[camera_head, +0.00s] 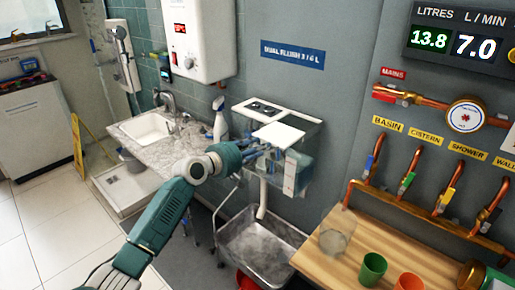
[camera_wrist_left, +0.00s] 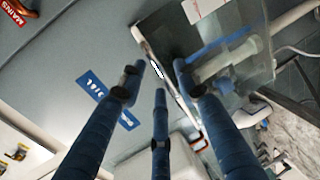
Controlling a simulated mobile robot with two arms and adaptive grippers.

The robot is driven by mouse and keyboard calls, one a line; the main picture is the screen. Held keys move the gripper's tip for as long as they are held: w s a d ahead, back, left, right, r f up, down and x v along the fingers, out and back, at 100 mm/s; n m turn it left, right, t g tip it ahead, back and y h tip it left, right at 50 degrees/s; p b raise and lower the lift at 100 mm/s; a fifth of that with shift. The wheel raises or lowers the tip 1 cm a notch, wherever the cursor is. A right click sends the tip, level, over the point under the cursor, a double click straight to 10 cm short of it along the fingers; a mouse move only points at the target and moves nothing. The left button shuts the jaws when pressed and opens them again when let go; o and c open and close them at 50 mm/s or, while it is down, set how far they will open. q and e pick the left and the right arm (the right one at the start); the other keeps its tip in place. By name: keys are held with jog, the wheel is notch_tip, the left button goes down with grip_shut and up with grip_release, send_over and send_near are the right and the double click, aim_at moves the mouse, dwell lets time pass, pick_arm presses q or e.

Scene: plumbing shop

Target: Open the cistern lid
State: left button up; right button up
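The cistern (camera_head: 305,165) is a clear-walled box on the grey wall, below the blue "dual flush" sign. Its pale top has a panel with dark buttons (camera_head: 263,107) at the back left and a plain white section (camera_head: 280,134) at the front right. I cannot tell whether the lid is raised at all. My left gripper (camera_head: 262,150) is at the cistern's front left, just under the top's edge. In the left wrist view its blue fingers (camera_wrist_left: 160,78) are spread, with the lid's thin edge (camera_wrist_left: 184,106) running between them; contact is unclear. My right gripper is out of view.
A metal basin (camera_head: 262,245) stands below the cistern. A wooden counter (camera_head: 320,260) with green and orange cups (camera_head: 373,269) is at the lower right. Copper pipes with valves (camera_head: 410,180) line the right wall. A sink counter with a spray bottle (camera_head: 219,120) lies left.

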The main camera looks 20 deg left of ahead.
pick_arm(q)
jog(key=v, duration=1.2)
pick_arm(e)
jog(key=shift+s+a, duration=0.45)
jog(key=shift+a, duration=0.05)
